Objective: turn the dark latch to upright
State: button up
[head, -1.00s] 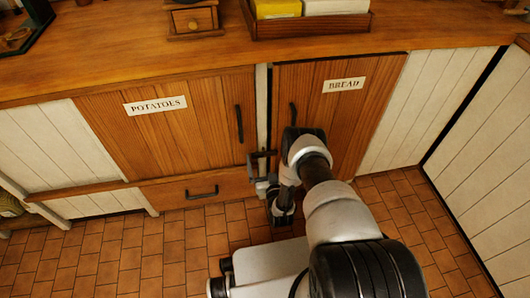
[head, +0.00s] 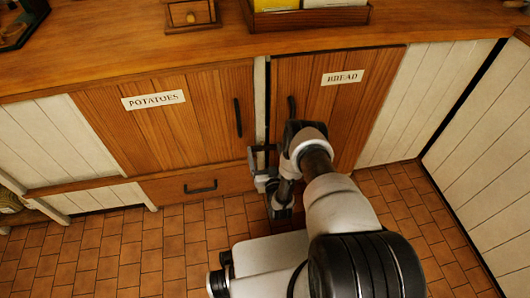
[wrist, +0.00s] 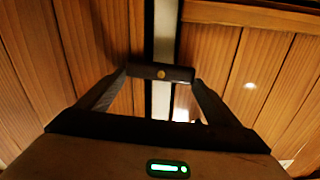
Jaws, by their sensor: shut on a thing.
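The dark latch (wrist: 160,72) is a short bar with a brass pivot on the pale strip between the two cabinet doors. In the wrist view it lies nearly level across the strip, not upright. My gripper (wrist: 161,76) has one finger at each end of the bar and is shut on it. In the head view my gripper (head: 262,160) is at the strip between the doors, low beside the right door's edge. My arm partly covers that area, and the latch (head: 262,148) looks small and dark there.
The POTATOES door (head: 160,120) is at left and the BREAD door (head: 345,105) at right, both closed, with dark handles. A drawer (head: 195,184) sits below the left door. The counter (head: 200,52) overhangs above. Tiled floor (head: 130,250) is clear at left.

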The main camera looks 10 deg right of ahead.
jog(key=m, duration=0.4)
jog(key=shift+d, duration=0.25)
jog(key=m, duration=0.4)
jog(key=shift+d+f+m, duration=0.15)
jog(key=shift+d+m, duration=0.05)
jog(key=shift+m, duration=0.2)
jog(key=m, duration=0.4)
jog(key=shift+w+d+f, duration=0.1)
jog(key=shift+f, duration=0.05)
jog(key=shift+f+m, duration=0.15)
jog(key=shift+m, duration=1.75)
jog(key=o, duration=0.9)
jog(key=shift+f, duration=0.1)
